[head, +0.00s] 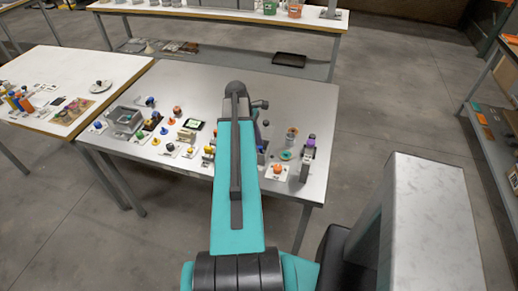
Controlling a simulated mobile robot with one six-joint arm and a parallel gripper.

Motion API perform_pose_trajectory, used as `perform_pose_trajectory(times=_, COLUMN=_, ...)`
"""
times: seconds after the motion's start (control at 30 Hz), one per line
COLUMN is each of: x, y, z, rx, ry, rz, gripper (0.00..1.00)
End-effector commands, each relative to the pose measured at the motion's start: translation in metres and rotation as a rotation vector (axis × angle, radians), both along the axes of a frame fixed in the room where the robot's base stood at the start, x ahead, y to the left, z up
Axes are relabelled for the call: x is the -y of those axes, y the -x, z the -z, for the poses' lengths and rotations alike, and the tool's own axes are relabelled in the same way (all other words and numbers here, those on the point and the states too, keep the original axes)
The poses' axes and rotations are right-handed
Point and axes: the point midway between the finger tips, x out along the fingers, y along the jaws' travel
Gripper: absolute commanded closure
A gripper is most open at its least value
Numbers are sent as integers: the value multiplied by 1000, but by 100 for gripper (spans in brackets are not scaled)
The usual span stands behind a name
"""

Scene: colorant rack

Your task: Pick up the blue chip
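Several small coloured pieces sit on the left part of the metal table (310,95). A small blue disc (164,130), which looks like the blue chip, lies between an orange disc (171,122) and a yellow disc (156,141). Other blue pieces are a blue knob (150,101) by the grey tray and a blue piece (98,126) on a white card at the table's left edge. My teal arm reaches over the table, right of these pieces. My gripper's fingers are hidden behind the arm, so their state does not show.
A grey tray (113,117) stands at the table's left. Orange, teal and purple pieces stand right of my arm. A white table (75,65) with coloured bottles adjoins on the left. The metal table's back right is clear. A shelf (490,125) stands far right.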

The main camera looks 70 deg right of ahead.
Motion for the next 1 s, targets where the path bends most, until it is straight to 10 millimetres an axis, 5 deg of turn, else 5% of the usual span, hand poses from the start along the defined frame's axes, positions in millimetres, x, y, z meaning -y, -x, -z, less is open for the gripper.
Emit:
perform_pose_trajectory(times=0.23, x=0, y=0, z=0, rx=0, ry=0, rz=0, gripper=64)
perform_pose_trajectory(times=0.47, x=0, y=0, z=0, rx=0, ry=0, rz=0, gripper=100)
perform_pose_trajectory(times=1.0, x=1, y=0, z=-6, rx=0, ry=1, rz=1, gripper=100)
